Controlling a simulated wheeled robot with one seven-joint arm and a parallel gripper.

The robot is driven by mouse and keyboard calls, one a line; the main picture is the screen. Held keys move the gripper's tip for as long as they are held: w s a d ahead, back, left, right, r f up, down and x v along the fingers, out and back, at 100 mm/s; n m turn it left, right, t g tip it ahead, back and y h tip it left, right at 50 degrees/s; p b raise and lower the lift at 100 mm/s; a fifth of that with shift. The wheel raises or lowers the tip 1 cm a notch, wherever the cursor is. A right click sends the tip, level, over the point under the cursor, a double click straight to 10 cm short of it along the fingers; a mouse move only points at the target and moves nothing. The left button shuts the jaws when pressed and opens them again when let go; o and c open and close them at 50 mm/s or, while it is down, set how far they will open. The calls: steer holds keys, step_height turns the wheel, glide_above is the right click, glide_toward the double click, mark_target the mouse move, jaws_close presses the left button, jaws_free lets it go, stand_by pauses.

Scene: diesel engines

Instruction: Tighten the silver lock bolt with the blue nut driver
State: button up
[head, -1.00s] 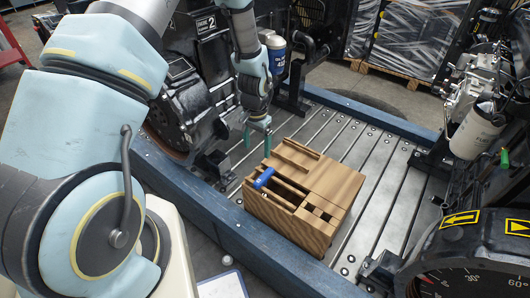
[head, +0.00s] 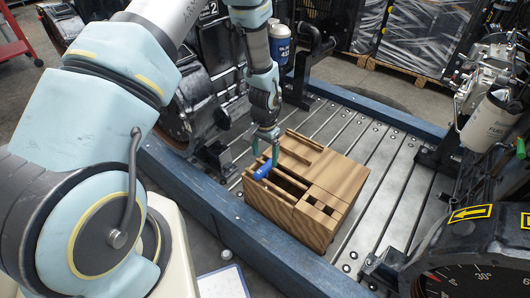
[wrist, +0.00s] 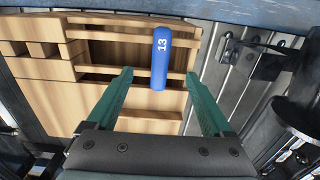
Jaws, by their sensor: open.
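The blue nut driver (head: 263,170) sits in a slot at the left end of the wooden block, its blue handle showing. In the wrist view its handle (wrist: 161,58) bears the number 13 and lies ahead of the fingertips, between their lines. My gripper (head: 264,150) is over the block's left end, close to the handle. Its green fingers (wrist: 160,75) are spread apart with nothing held between them. The driver's shaft is hidden. I cannot make out the silver lock bolt.
The slotted wooden block (head: 335,180) stands on a ribbed metal deck (head: 385,170) with blue side beams (head: 220,215). Engines stand behind and at the right. A large gauge (head: 470,280) is at the lower right. The deck right of the block is mostly clear.

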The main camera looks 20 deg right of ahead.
mark_target(265, 167)
steer(key=shift+f+b, duration=1.65)
steer(key=shift+f, duration=1.1)
steer(key=shift+c, duration=0.2)
jaws_close()
step_height(265, 167, up, 16)
steer(key=p, duration=1)
steer(key=shift+p, duration=0.4)
